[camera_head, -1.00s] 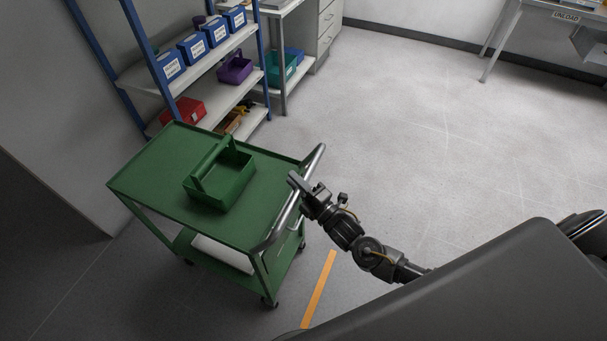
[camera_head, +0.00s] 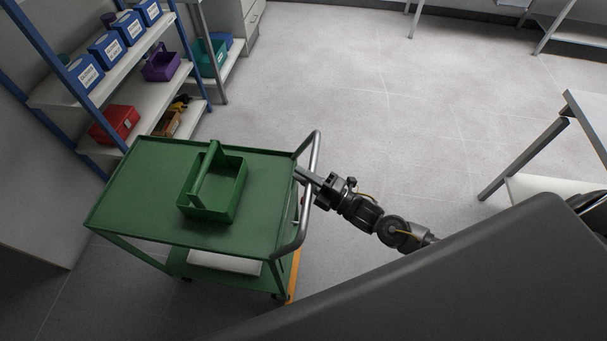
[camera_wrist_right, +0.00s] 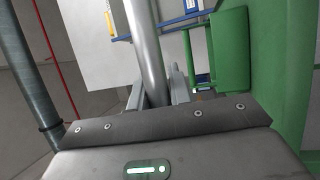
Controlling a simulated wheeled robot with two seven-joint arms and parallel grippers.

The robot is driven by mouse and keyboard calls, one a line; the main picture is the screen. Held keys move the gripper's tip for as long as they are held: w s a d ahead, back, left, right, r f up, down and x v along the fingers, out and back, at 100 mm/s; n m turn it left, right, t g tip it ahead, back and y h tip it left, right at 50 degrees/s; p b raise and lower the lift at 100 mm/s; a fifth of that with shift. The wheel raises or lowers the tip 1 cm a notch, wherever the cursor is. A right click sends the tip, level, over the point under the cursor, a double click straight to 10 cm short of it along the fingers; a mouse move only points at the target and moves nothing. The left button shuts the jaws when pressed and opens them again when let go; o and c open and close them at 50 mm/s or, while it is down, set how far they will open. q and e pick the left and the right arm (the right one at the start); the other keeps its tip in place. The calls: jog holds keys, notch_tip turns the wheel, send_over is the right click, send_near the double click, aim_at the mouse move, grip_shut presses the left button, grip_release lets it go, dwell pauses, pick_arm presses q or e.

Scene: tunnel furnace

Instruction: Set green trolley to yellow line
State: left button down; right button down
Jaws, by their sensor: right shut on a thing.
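The green trolley (camera_head: 140,190) stands at the centre left in the head view, with a green tote (camera_head: 228,196) on its top shelf. Its grey handle (camera_head: 316,160) is on the right end. My right gripper (camera_head: 306,176) is shut on the handle, and the grey bar (camera_wrist_right: 146,50) runs between its fingers (camera_wrist_right: 158,92) in the right wrist view. The yellow-orange line (camera_head: 294,276) on the floor shows at the trolley's right end, partly hidden by the trolley. My left gripper is not in view.
A blue-framed shelf rack (camera_head: 166,94) with blue boxes, a purple tote (camera_head: 161,66) and a red box (camera_head: 116,124) stands behind the trolley, at the left. A table (camera_head: 567,113) stands at the right. The floor (camera_head: 400,120) between is clear.

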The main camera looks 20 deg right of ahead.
jog(key=shift+f, duration=0.1)
jog(key=c, duration=1.3)
grip_release()
jog(key=b+v, duration=0.3)
jog(key=v, duration=0.8)
jog(key=shift+b, duration=0.4)
